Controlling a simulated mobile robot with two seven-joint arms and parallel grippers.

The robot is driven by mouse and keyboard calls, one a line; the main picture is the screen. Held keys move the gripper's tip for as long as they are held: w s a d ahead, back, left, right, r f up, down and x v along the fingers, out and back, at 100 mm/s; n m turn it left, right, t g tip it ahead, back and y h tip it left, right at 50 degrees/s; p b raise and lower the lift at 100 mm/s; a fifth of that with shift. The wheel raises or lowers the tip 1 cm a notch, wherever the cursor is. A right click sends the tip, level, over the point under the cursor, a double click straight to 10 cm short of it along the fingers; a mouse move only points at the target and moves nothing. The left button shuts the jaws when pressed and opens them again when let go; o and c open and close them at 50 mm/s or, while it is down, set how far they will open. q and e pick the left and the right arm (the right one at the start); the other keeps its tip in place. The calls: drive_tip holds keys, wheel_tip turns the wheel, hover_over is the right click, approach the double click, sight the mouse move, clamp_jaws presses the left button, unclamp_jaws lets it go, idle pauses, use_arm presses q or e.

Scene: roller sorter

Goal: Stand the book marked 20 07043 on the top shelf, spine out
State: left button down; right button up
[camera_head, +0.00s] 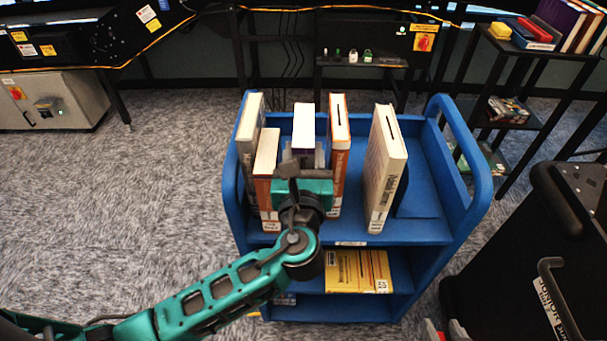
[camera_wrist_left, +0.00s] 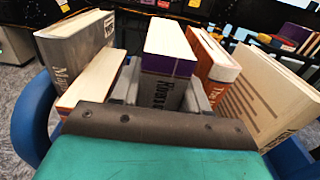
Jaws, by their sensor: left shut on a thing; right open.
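My left gripper (camera_head: 302,163) reaches over the top shelf (camera_head: 425,205) of a blue cart. It is shut on a purple and grey book (camera_head: 304,118) with white pages, upright among other books. In the left wrist view the two grey fingers of the gripper (camera_wrist_left: 162,95) flank this book (camera_wrist_left: 165,90), its spine facing the wrist camera. The number 20 07043 cannot be read on any book. The lower part of the held book is hidden by my gripper, so I cannot tell if it touches the shelf. My right gripper is not in view.
A grey book (camera_head: 249,125) and a shorter orange book (camera_head: 265,170) stand left of it. An orange and white book (camera_head: 339,140) and a tilted cream book (camera_head: 385,165) stand right. Yellow books (camera_head: 355,272) lie on the lower shelf. A black cart (camera_head: 520,255) stands at right.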

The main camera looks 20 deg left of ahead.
use_arm(q)
drive_tip(key=shift+f+b, duration=0.45)
drive_tip(key=shift+f, duration=2.25)
drive_tip(key=c, duration=0.6)
unclamp_jaws()
drive_tip(key=shift+o, duration=0.2)
drive_tip(key=v, duration=0.7)
drive_tip(key=shift+s, duration=0.25)
